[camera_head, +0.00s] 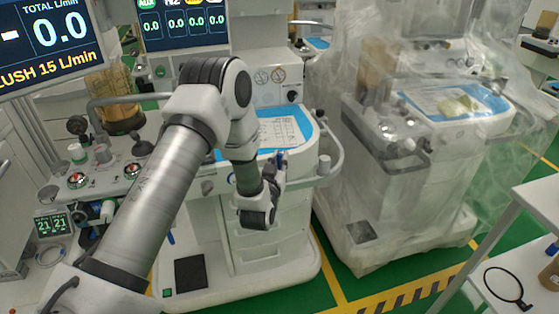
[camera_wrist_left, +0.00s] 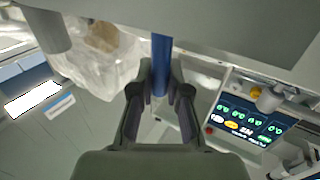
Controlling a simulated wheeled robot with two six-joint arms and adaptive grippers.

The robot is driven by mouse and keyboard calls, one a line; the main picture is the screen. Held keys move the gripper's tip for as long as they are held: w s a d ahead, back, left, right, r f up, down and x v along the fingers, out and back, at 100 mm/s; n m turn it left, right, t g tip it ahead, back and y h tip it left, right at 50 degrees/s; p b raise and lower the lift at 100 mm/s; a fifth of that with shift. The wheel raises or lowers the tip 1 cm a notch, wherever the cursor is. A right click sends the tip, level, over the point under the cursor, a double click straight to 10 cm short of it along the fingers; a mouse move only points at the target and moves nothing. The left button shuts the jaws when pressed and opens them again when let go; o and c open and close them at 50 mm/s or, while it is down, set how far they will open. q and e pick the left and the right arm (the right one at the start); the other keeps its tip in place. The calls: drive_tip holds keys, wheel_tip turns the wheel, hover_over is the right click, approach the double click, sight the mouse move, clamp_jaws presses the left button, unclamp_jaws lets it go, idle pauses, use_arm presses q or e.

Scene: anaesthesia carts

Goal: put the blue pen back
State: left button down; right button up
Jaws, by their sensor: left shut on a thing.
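My left gripper (camera_head: 277,170) is in front of the anaesthesia cart, just below the front edge of its work surface. It is shut on the blue pen (camera_head: 281,156), of which only a small blue part shows in the head view. In the left wrist view the blue pen (camera_wrist_left: 160,62) stands lengthwise between the two fingertips (camera_wrist_left: 161,82) and sticks out past them. The pen's far end meets a pale surface at the top of that view; I cannot tell whether they touch. My right gripper is in neither view.
The cart's blue-edged work surface (camera_head: 304,122) carries a printed sheet (camera_head: 280,133). A grey rail (camera_head: 333,165) curves around its right side. A plastic-covered cart (camera_head: 400,190) stands to the right. A white table (camera_head: 535,215) with a black ring (camera_head: 508,288) is at lower right.

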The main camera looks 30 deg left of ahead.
use_arm(q)
drive_tip(key=shift+w, duration=0.15)
drive_tip(key=shift+s, duration=0.2)
drive_tip(key=shift+f, duration=0.1)
drive_tip(key=c, duration=1.2)
unclamp_jaws()
drive_tip(key=shift+w, duration=0.1)
drive_tip(key=shift+o, duration=0.2)
drive_tip(key=shift+s+r, duration=0.2)
drive_tip(key=b+v, duration=0.2)
drive_tip(key=v, duration=0.9)
drive_tip(key=s+d+f+m+g+h, duration=0.1)
drive_tip(key=s+d+f+g+h, duration=0.2)
drive_tip(key=f, duration=0.5)
drive_tip(key=s+d+f+m+g+h, duration=0.1)
drive_tip(key=s+d+f+g, duration=0.25)
drive_tip(key=f, duration=0.45)
drive_tip(key=s+d+f+g, duration=0.1)
drive_tip(key=s+f+g, duration=0.2)
drive_tip(key=s, duration=0.3)
drive_tip(key=s+d+f+m+g+h, duration=0.1)
drive_tip(key=s+f+g, duration=0.3)
drive_tip(key=s, duration=0.3)
drive_tip(key=s+d+f+g+h, duration=0.1)
drive_tip(key=s+d+f+g, duration=0.1)
drive_tip(key=s, duration=0.5)
drive_tip(key=shift+f+g, duration=0.85)
